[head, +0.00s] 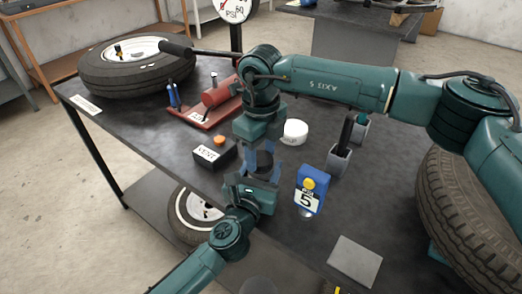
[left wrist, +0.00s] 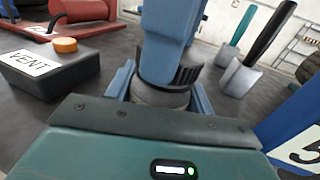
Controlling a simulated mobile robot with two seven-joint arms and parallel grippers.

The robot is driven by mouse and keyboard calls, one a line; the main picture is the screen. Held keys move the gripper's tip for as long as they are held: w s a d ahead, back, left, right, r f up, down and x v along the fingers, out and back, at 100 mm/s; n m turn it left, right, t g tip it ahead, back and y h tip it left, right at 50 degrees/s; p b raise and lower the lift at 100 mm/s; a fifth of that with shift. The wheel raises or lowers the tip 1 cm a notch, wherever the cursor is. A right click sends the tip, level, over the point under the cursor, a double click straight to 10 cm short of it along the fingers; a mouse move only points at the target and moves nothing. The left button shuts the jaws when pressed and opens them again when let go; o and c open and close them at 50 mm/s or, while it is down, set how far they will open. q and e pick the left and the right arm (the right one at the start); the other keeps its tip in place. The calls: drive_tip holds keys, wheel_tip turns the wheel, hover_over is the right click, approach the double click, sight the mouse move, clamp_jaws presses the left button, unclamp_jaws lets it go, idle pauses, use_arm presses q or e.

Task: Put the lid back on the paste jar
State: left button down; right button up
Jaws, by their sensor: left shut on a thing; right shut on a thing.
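The paste jar (left wrist: 160,97) is a grey round body low between the blue fingers of my left gripper (left wrist: 163,90), which is shut on it. A black ribbed lid (left wrist: 187,76) sits directly above the jar, between the blue fingers of my right gripper (left wrist: 172,55), which points down from above and is shut on it. The lid looks in line with the jar and very close or touching; I cannot tell whether it is seated. In the head view my right gripper (head: 262,155) is stacked over my left gripper (head: 258,182), and they hide most of the jar and lid.
A black VENT box (head: 213,153) with an orange button is left of the grippers. A white round container (head: 295,131) and grey holders (head: 340,160) stand behind. A grey plate (head: 355,262) lies front right.

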drive_tip(key=m, duration=1.3)
drive_tip(key=shift+m, duration=0.3)
drive_tip(key=m, duration=0.6)
drive_tip(key=shift+a+m, duration=0.1)
drive_tip(key=shift+m, duration=0.2)
drive_tip(key=m, duration=0.7)
drive_tip(key=shift+m, duration=0.4)
drive_tip(key=o, duration=0.9)
drive_tip(key=shift+f, duration=0.1)
drive_tip(key=shift+o, duration=0.2)
drive_tip(key=shift+r, duration=2.3)
